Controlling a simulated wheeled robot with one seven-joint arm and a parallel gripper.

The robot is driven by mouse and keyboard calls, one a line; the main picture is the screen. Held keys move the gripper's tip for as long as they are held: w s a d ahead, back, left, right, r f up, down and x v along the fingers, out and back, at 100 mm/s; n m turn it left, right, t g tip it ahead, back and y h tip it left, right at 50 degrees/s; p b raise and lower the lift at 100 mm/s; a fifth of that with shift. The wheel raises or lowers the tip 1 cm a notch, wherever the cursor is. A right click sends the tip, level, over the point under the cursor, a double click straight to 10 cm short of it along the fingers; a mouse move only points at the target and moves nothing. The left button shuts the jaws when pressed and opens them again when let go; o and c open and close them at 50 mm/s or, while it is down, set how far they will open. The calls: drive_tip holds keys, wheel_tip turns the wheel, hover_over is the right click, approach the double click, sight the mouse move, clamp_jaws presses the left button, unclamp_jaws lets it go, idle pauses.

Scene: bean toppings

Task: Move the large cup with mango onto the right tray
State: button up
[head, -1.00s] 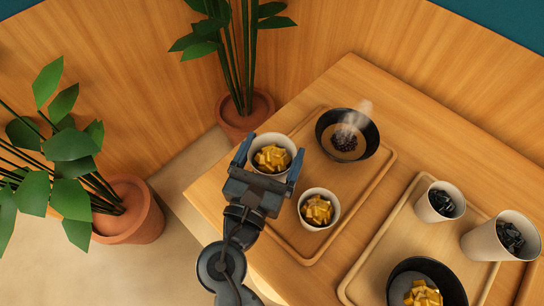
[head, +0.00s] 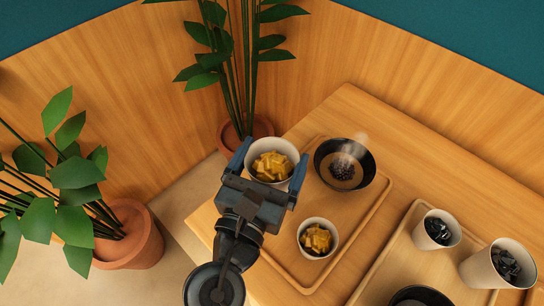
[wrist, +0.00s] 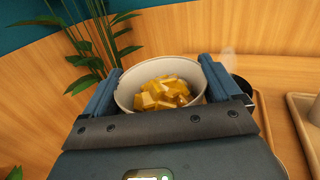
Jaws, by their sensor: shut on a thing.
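The large white cup with yellow mango cubes (head: 272,160) is upright between the fingers of my gripper (head: 269,164). The gripper is shut on its sides, and the cup appears raised above the left tray (head: 366,216). In the wrist view the cup (wrist: 160,88) sits between both blue fingers, its lower part hidden by the gripper body. The right tray (head: 398,236) lies at the lower right, partly out of frame.
On the left tray are a smaller mango cup (head: 317,238) and a dark steaming bowl (head: 345,164). The right tray holds two cups with black topping, a smaller (head: 437,230) and a larger one (head: 498,264), and a dark bowl (head: 420,297). Potted plants (head: 130,235) stand left.

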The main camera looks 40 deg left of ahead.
wheel_tip(320, 180, up, 3)
drive_tip(key=p, duration=0.3)
idle(0.4)
